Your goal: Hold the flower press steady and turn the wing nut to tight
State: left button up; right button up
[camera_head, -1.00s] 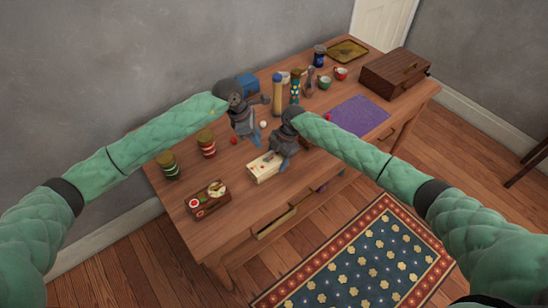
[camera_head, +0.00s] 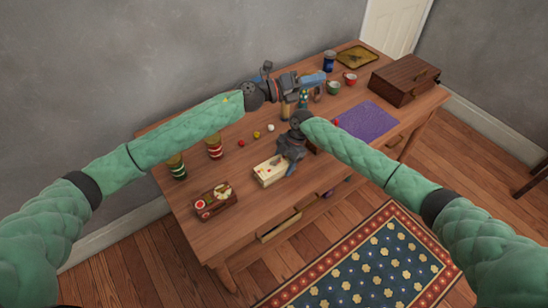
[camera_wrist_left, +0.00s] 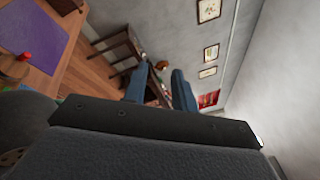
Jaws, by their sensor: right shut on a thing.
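The flower press (camera_head: 268,174), a pale cream block with small marks on top, lies on the table's front half. My right gripper (camera_head: 284,163) is at its right end, shut on the press. The gripper's dark body hides that end, and I cannot make out the wing nut. My left gripper (camera_head: 318,84) is raised over the back of the table, pointing right, away from the press. In the left wrist view its two blue fingers (camera_wrist_left: 158,88) stand apart with nothing between them.
Striped jars (camera_head: 214,147) and a small wooden tray (camera_head: 204,212) stand at left. Small balls (camera_head: 256,134) lie mid-table. Bottles are partly hidden behind my left gripper. Cups (camera_head: 333,88), a purple cloth (camera_head: 368,119) and a brown case (camera_head: 404,82) are at right. A drawer (camera_head: 279,228) is ajar.

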pick_arm(q)
jog(key=w+a+f+n+t+y, duration=0.1)
jog(key=w+a+n+t+y, duration=0.3)
jog(key=n, duration=0.6)
jog(key=w+a+n+t+y, duration=0.1)
jog(key=w+n+t+y, duration=0.5)
jog(key=n, duration=0.4)
jog(key=n+g+y, duration=0.8)
jog(key=n+g, duration=0.1)
jog(key=g, duration=0.6)
send_over(275, 162)
notch_tip(275, 162, down, 17)
jog(key=f, duration=1)
jog(key=shift+w+a+f, duration=0.1)
jog(key=shift+a+f, duration=0.1)
jog(key=shift+f, duration=0.15)
grip_shut()
